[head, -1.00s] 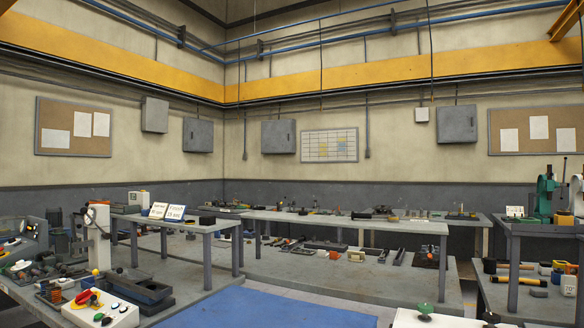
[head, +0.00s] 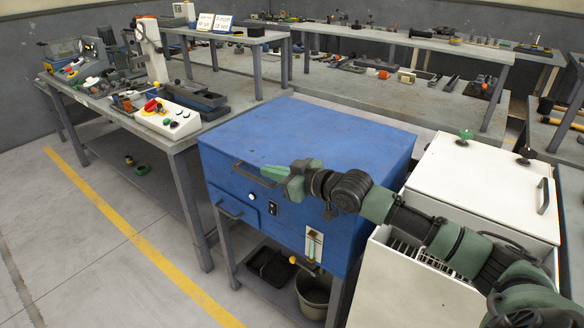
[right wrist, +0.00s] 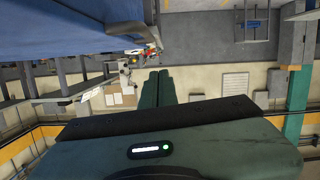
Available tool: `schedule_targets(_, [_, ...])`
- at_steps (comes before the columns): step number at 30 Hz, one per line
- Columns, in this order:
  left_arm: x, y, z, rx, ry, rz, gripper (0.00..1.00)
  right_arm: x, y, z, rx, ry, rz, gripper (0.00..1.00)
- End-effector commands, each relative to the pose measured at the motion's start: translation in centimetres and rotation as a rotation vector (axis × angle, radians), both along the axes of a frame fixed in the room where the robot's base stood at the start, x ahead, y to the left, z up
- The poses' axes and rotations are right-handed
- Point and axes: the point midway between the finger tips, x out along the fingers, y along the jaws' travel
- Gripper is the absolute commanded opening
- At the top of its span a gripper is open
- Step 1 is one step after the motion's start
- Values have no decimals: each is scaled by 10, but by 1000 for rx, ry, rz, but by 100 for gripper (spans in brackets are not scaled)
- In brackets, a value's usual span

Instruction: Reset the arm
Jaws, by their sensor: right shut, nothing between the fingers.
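My right arm (head: 440,240) reaches in from the lower right in the head view, over the white machine and toward the blue cabinet (head: 320,125). Its green gripper (head: 268,172) is in front of the cabinet's upper front edge, close to a dark handle; I cannot tell whether they touch. In the right wrist view the two dark green fingers (right wrist: 155,88) lie side by side, shut and empty. My left gripper is not in view. A white press-like machine (head: 150,48) stands on the left bench.
A white machine (head: 480,185) with green and black knobs stands right of the cabinet. A white control box (head: 168,119) with coloured buttons sits on the left bench (head: 85,100). Other tables stand behind. The floor (head: 110,240) at left is mostly clear, with a yellow line.

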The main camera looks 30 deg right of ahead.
Motion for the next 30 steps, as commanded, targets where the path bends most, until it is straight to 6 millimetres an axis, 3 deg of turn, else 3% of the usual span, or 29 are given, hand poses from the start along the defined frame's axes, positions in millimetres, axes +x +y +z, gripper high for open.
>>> schedule_targets(3, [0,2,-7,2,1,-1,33,-27,-10,3,-5,0,0,0])
schedule_targets(9, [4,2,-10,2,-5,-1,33,-51,-19,12,-1,-4,-1,0])
schedule_targets(21, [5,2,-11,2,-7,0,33,-61,-19,14,1,-1,2,0])
schedule_targets(23, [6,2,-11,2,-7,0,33,-65,-13,3,-3,21,5,0])
schedule_targets(26, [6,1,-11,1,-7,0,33,-81,7,-35,-24,94,13,0])
schedule_targets(30, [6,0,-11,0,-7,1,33,-130,50,-113,-78,268,11,0])
